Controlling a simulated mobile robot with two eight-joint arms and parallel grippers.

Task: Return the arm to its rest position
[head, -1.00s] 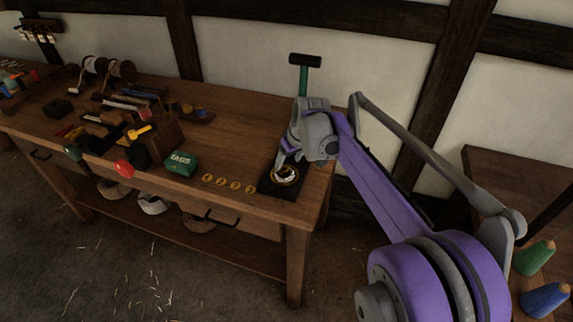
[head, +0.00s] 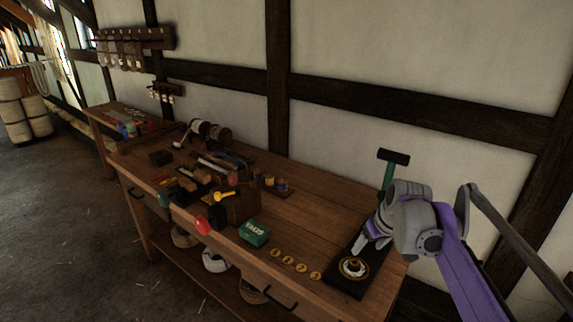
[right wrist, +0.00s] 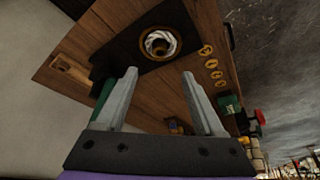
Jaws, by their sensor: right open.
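My right arm, purple and grey, comes in from the lower right in the head view. Its gripper (head: 368,243) is over the right end of the wooden workbench (head: 322,215), just above a black base plate (head: 346,283). On the plate sits a round brass piece with a pale rope ring (head: 354,268). In the right wrist view the two fingers (right wrist: 160,100) are spread apart with nothing between them, and the rope ring (right wrist: 159,43) lies beyond their tips. My left gripper does not show.
A green post with a black crossbar (head: 393,157) stands behind my right gripper. Several brass tokens (head: 288,260) and a green TAGS box (head: 254,233) lie left of the plate. Tools and spools crowd the bench's left part. The wall is close behind.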

